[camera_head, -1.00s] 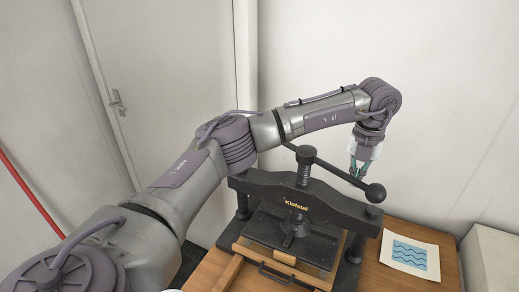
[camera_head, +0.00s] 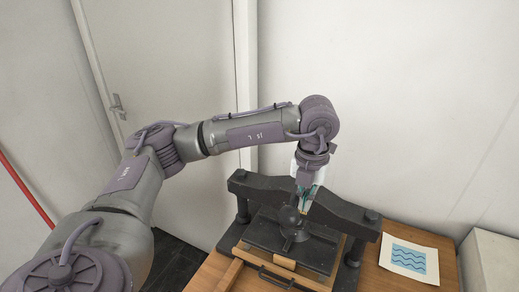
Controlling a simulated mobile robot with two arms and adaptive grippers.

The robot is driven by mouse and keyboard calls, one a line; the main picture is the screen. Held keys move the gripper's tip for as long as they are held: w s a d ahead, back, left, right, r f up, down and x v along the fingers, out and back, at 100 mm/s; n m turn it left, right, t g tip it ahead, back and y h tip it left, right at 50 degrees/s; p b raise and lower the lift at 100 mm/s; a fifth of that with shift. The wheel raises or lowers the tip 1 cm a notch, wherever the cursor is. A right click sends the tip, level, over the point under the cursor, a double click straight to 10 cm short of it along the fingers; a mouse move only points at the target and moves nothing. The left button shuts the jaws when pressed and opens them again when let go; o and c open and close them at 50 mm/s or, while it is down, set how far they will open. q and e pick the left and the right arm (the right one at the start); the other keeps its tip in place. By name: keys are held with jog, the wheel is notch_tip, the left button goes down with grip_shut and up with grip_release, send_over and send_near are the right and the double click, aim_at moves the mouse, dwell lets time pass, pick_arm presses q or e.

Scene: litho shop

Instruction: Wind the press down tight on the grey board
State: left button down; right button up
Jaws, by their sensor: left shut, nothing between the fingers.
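The black press (camera_head: 345,212) stands on the wooden table, its crossbeam running over a dark flat plate (camera_head: 265,233). The black ball end (camera_head: 289,216) of its handle bar points toward me, in front of the crossbeam. Most of the bar and the screw is hidden behind the ball and my gripper. My left gripper (camera_head: 305,208) points down just right of the ball. Its fingers are shut with nothing between them; I cannot tell whether they touch the handle. I cannot make out the grey board; the plate covers the middle of the press bed. My right gripper is out of view.
A print with blue waves (camera_head: 409,256) lies on the table (camera_head: 385,280) right of the press. A tray with a black pull handle (camera_head: 274,279) sits at the press front. A pale box stands far right; the wall is close behind.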

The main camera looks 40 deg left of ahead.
pick_arm(q)
jog(key=s+a+b, duration=0.1)
jog(key=a+b, duration=0.3)
jog(key=a, duration=1)
jog(key=w+a+p, duration=0.5)
jog(key=w+a, duration=0.2)
jog(key=w, duration=0.2)
jog(key=shift+w+a+f, duration=0.15)
jog(key=shift+w+f, duration=0.2)
jog(key=shift+f, duration=0.05)
jog(key=shift+s, duration=0.1)
notch_tip(320, 180, up, 9)
jog(key=s+p, duration=0.2)
jog(key=p, duration=0.6)
jog(key=shift+s+d, duration=0.3)
jog(key=shift+d, duration=0.05)
